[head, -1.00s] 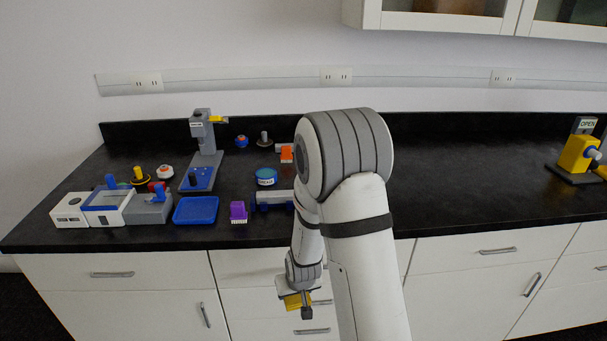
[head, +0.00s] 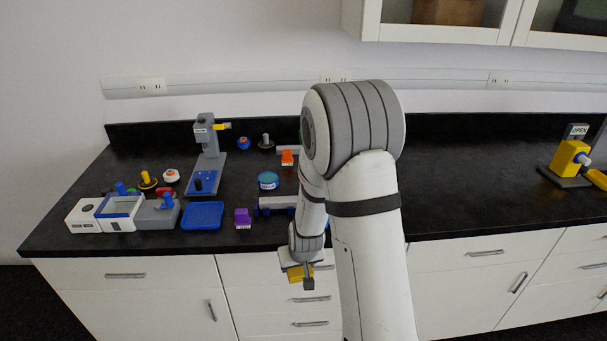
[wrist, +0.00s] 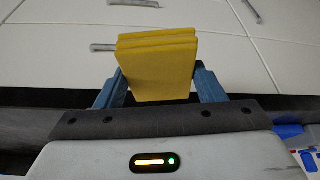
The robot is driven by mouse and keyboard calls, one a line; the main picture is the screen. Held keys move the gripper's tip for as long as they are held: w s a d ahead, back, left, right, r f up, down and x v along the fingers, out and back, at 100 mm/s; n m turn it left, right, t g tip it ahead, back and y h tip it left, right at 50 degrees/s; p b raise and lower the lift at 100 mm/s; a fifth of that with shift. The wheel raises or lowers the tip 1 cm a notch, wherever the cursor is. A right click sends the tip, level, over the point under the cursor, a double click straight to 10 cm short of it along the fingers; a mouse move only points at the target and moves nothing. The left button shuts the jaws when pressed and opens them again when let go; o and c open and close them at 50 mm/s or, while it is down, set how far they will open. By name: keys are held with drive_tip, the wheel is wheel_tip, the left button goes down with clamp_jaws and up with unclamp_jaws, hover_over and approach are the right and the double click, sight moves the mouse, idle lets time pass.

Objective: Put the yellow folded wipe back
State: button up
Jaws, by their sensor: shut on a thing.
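The yellow folded wipe (wrist: 157,65) stands between the two blue fingers of my gripper (wrist: 160,88) in the wrist view. The fingers are shut on it from both sides. In the head view my gripper (head: 308,277) hangs low in front of the white drawers, below the counter edge. A part of the yellow wipe (head: 295,274) shows there beside it, and the rest is hidden by the gripper. I cannot tell from these frames which place on the counter belongs to the wipe.
The black counter (head: 460,190) holds a blue tray (head: 203,216), a purple block (head: 242,218), a grey stand (head: 207,150), a round blue-lidded tub (head: 268,181) and white boxes (head: 85,215) on the left. A yellow device (head: 568,158) stands far right. The counter between is clear.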

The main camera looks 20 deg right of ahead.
drive_tip(key=w+d+r, duration=0.2)
drive_tip(key=d+r, duration=0.1)
drive_tip(key=r, duration=0.4)
drive_tip(key=w+d+r+m, duration=0.1)
drive_tip(key=d+r, duration=0.3)
drive_tip(key=r, duration=0.4)
drive_tip(key=w+d+r+m, duration=0.1)
drive_tip(key=w+d+r, duration=0.1)
drive_tip(key=r, duration=0.6)
drive_tip(key=shift+w+d+h, duration=0.4)
drive_tip(key=shift+d, duration=0.5)
